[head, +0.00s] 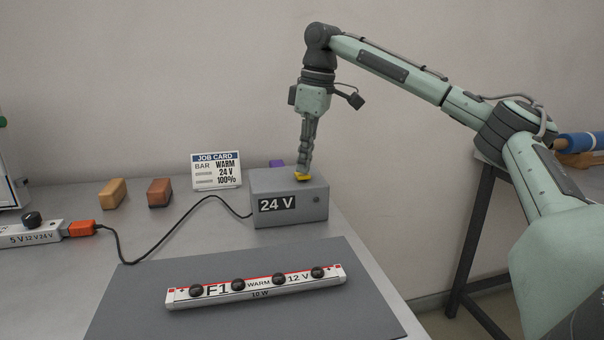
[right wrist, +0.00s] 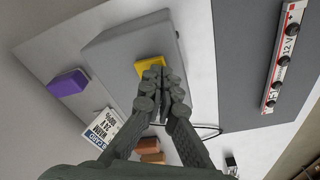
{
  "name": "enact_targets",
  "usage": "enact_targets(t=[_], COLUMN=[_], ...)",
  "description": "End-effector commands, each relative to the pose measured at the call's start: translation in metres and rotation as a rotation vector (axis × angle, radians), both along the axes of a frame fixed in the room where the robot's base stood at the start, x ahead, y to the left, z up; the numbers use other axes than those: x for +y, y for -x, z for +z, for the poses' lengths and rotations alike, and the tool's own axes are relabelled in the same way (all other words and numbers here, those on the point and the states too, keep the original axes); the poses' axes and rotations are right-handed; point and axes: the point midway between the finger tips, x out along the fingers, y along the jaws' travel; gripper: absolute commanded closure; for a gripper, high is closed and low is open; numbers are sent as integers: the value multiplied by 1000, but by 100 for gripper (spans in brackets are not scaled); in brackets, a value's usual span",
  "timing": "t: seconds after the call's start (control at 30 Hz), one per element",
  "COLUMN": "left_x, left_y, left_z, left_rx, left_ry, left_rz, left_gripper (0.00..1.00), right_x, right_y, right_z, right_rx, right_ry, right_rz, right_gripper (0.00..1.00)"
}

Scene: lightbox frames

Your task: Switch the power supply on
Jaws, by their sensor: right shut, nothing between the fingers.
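The power supply (head: 290,208) is a grey box labelled 24 V on the table. A yellow switch (head: 303,178) sits on its top face and also shows in the right wrist view (right wrist: 148,67). My right gripper (head: 303,173) points down over the box, shut and empty. Its fingertips (right wrist: 163,74) are right at the yellow switch and partly hide it. I cannot tell whether they press on it. A small dark round spot (head: 317,199) is on the box's front face. My left gripper is not in view.
A light bar (head: 255,286) marked F1, WARM, 12 V lies on a dark mat (head: 140,310). A job card (head: 216,171) reads WARM, 24 V, 100%. A cable runs from the box to an orange plug (head: 82,229). Tan (head: 113,194), brown (head: 159,193) and purple (right wrist: 68,82) blocks stand behind.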

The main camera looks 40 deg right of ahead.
Motion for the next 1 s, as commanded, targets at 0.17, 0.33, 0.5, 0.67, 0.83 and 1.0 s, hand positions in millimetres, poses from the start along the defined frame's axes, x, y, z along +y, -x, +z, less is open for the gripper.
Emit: enact_targets(t=[0.17,0.33,0.5,0.67,0.83,1.0], left_x=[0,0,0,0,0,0], left_y=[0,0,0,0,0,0], left_z=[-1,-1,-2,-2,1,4], left_rx=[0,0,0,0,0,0], left_ry=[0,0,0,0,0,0], left_rz=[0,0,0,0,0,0], left_gripper=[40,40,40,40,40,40], right_x=[0,0,0,0,0,1], right_y=[0,0,0,0,0,0], right_z=[-3,-6,-8,-8,3,17], right_rx=[0,1,1,0,-1,0], right_ry=[0,1,1,0,0,-1], right_rz=[0,0,0,0,1,1], right_gripper=[100,100,100,100,100,100])
